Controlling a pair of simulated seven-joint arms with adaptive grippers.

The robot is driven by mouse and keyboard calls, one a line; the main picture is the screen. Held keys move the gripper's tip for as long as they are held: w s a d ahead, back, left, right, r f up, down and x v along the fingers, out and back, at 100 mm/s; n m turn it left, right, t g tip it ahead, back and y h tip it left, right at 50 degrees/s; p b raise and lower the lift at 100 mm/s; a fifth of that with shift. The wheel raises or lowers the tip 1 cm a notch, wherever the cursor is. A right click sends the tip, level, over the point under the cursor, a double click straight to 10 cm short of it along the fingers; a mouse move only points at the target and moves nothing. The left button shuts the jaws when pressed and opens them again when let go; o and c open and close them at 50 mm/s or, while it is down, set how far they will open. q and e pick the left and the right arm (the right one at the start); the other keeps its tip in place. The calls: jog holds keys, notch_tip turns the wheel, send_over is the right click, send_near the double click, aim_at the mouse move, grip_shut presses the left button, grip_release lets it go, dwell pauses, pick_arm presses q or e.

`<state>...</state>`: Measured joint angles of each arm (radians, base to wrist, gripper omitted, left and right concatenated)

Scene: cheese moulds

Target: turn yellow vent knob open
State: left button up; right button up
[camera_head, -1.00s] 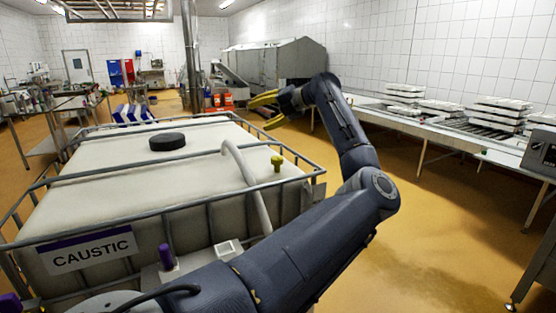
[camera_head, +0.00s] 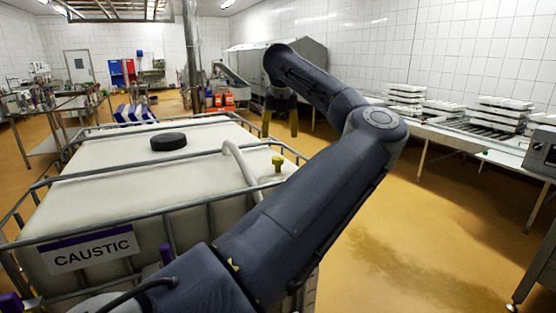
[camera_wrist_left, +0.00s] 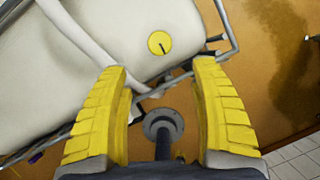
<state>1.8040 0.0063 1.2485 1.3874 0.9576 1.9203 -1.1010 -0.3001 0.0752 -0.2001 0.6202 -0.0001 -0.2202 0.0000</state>
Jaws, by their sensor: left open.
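The yellow vent knob (camera_head: 277,163) stands upright on top of the white caustic tank (camera_head: 100,190), near its right edge. In the left wrist view the knob (camera_wrist_left: 159,43) is a round yellow disc with a dark line on its face. My left gripper (camera_head: 280,122) is open and empty, with its yellow fingers pointing down. In the head view it appears above and beyond the knob. In the left wrist view the knob lies past the fingertips (camera_wrist_left: 161,66), roughly between them, and is not touched. My right gripper is not in view.
A metal cage rail (camera_head: 165,209) surrounds the tank top. A pale curved pipe (camera_head: 246,168) runs over the tank just left of the knob. A black round lid (camera_head: 168,142) sits further left. A conveyor with stacked white moulds (camera_head: 500,113) stands at the right. The floor between is clear.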

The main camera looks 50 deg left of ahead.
aim_at(278, 158)
pick_arm(q)
jog(key=x, duration=1.3)
jog(key=c, duration=1.2)
